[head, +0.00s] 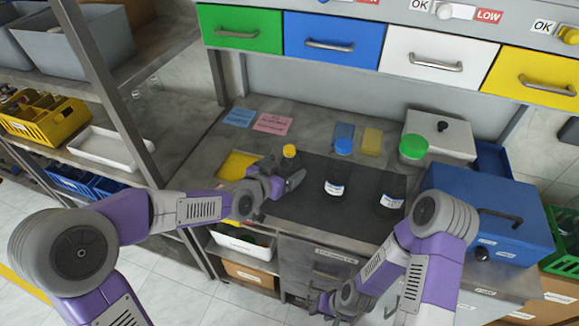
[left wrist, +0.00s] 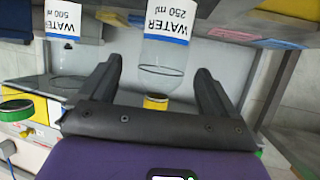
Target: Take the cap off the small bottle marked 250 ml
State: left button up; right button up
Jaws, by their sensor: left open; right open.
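The small bottle (left wrist: 168,55) has a label reading WATER 250 ml and a yellow cap (left wrist: 156,102); it appears upside down in the left wrist view. In the head view its yellow cap (head: 290,150) shows just behind my left gripper (head: 280,178), which hides most of the bottle. My left gripper is open, and in the wrist view the bottle appears between its fingers (left wrist: 157,70). I cannot tell whether they touch it. My right gripper (head: 320,302) is open and empty, low in front of the bench.
A blue-capped bottle (head: 335,187) and a green-capped bottle (head: 390,201) stand right on the dark mat (head: 300,208). A bottle marked 500 ml (left wrist: 62,20) shows in the wrist view. A blue box (head: 475,205) stands at right. Coloured drawers (head: 333,40) hang above.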

aim_at(292, 145)
pick_arm(q)
jog(key=shift+w+d+f, duration=0.2)
jog(key=shift+w+d, duration=0.05)
jog(key=shift+d, duration=0.05)
jog(key=b+x, duration=0.1)
jog(key=x, duration=0.3)
jog(key=shift+w, duration=0.35)
jog(key=c, duration=1)
jog(key=shift+c, duration=0.2)
notch_tip(292, 145, up, 10)
jog(key=p, duration=0.3)
